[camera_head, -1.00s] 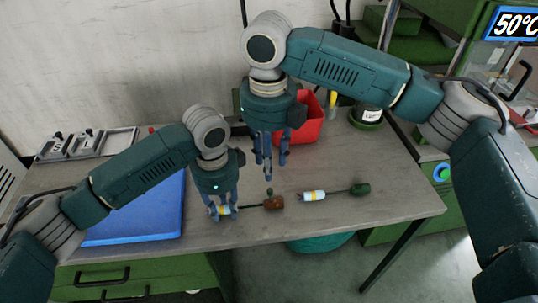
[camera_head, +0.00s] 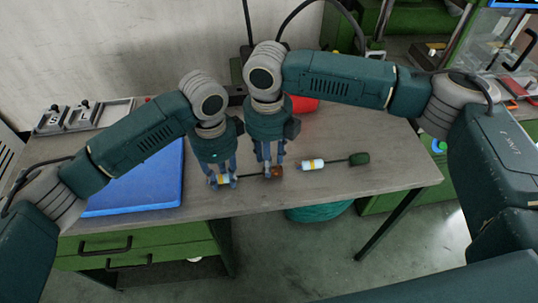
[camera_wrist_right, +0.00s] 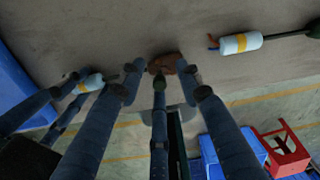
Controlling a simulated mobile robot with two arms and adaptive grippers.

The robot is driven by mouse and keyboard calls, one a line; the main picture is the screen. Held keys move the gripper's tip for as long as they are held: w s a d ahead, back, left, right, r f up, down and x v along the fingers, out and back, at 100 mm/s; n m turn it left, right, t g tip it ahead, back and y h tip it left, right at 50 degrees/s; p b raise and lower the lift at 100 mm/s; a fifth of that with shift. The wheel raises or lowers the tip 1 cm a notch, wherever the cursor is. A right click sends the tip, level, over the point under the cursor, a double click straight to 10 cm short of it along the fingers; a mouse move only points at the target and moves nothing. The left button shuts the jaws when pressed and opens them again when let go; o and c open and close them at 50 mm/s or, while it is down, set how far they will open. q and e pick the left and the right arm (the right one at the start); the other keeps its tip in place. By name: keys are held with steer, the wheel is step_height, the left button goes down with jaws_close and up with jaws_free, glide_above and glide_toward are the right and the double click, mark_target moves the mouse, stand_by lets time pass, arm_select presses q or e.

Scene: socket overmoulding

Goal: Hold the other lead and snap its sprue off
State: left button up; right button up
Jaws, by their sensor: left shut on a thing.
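A lead lies low over the table, with a white and yellow body (camera_head: 224,180), a dark cable and a brown moulded socket (camera_head: 276,172) at its right end. My left gripper (camera_head: 221,184) is shut on the white body, which also shows at the left in the right wrist view (camera_wrist_right: 90,83). My right gripper (camera_head: 272,175) is down at the brown socket, its fingers spread around it. In the right wrist view the brown socket (camera_wrist_right: 165,62) sits between the fingertips. A small dark green piece, seemingly the sprue (camera_wrist_right: 159,83), shows beside the middle finger, partly hidden.
Another lead with a white and yellow body (camera_head: 313,165) and a dark green socket (camera_head: 358,159) lies to the right. A blue mat (camera_head: 130,205) is at the left. A red bin (camera_head: 303,104) stands behind my right gripper. The table's front edge is close.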

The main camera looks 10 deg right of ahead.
jaws_close()
steer(key=shift+d+r, duration=0.1)
steer(key=shift+d, duration=0.05)
stand_by(0.9)
steer(key=shift+r, duration=0.1)
steer(key=shift+r, duration=2.9)
arm_select(q)
steer(key=o, duration=1.2)
steer(key=shift+r, duration=0.15)
